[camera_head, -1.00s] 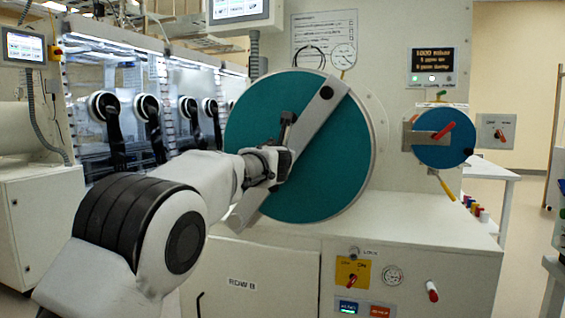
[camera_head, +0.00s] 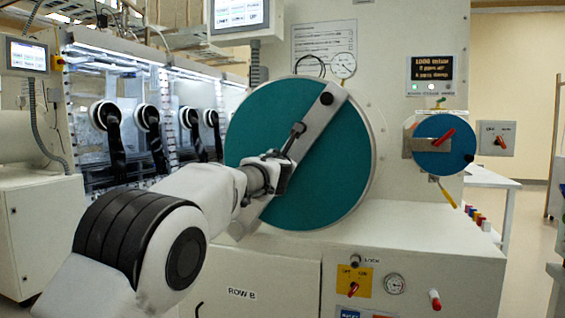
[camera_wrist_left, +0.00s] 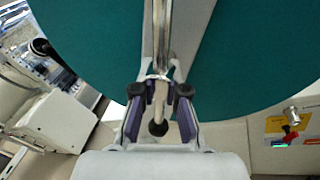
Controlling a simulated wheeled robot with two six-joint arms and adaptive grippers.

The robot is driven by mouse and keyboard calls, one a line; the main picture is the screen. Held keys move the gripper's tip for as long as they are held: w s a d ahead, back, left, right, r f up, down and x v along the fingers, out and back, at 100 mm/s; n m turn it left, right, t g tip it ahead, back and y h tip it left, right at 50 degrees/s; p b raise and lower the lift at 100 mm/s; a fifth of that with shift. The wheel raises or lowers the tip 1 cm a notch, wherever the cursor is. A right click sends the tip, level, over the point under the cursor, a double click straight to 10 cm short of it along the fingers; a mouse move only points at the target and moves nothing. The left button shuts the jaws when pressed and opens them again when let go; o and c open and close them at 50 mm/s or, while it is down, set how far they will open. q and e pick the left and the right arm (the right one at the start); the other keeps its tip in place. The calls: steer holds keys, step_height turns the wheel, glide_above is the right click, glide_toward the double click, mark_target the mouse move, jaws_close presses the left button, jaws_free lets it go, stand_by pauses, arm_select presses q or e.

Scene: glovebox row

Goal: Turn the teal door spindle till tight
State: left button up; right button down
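The big round teal door (camera_head: 325,165) stands upright, with a grey diagonal bar (camera_head: 318,118) across its face. The spindle handle (camera_head: 298,130) at its middle is a thin metal rod with a dark end, slanting from upper right to lower left. My left gripper (camera_head: 275,172) is at the handle's lower part, in front of the door. In the left wrist view, the fingers (camera_wrist_left: 160,92) are on either side of the handle (camera_wrist_left: 159,105), close around it, and its dark knob (camera_wrist_left: 158,128) shows between them. My right gripper is not in view.
A smaller blue door (camera_head: 444,160) with a red handle is at the right. A ledge (camera_head: 400,225) juts out below the door, above a panel with a yellow switch plate (camera_head: 354,281). Glove ports (camera_head: 104,115) line the left.

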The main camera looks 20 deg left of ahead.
arm_select(q)
steer(key=o, duration=0.4)
steer(key=shift+f, duration=0.3)
steer(key=shift+o, duration=0.2)
steer(key=shift+r, duration=0.1)
steer(key=shift+r, duration=0.1)
steer(key=s+d, duration=0.1)
steer(key=s, duration=1)
steer(key=shift+s+d, duration=0.4)
steer(key=shift+f, duration=0.2)
